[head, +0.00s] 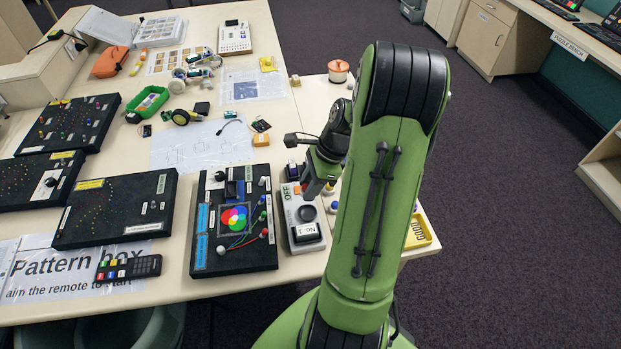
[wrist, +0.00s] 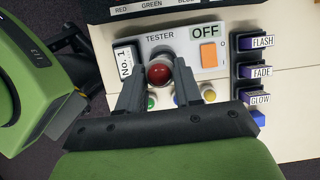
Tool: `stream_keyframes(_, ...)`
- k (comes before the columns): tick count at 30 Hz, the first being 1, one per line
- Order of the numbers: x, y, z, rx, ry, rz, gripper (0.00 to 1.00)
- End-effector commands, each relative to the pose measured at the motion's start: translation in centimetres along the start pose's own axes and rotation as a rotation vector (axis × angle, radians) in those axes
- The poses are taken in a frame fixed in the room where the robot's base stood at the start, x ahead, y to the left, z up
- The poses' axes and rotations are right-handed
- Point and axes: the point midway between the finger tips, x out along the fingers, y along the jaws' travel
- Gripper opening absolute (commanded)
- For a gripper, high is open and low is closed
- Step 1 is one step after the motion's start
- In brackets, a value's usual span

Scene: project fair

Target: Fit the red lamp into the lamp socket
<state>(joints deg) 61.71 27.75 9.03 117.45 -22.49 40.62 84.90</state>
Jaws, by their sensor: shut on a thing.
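My gripper (wrist: 158,88) has its two dark fingers shut on the red lamp (wrist: 158,74), a round red dome in the wrist view. The lamp is over the dark round lamp socket (wrist: 155,55) of the grey tester (wrist: 190,42). It covers much of the socket, so I cannot tell whether the lamp is above it or seated in it. The tester carries a TESTER label, an OFF sign and an orange switch (wrist: 209,54). In the head view, my gripper (head: 316,186) is over the tester (head: 289,205); the red lamp cannot be made out there.
Green (wrist: 151,103) and yellow (wrist: 208,92) lamps, with a partly hidden blue one, stand beside the tester. A black board with a colour wheel (head: 235,262) is left of the tester.

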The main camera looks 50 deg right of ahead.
Motion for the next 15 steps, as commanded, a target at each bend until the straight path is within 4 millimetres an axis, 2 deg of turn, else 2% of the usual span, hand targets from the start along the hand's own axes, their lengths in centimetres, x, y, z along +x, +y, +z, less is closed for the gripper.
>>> stream_keyframes(15, 4.8, 0.0, -1.9, 0.0, -0.001, 0.0, 0.05)
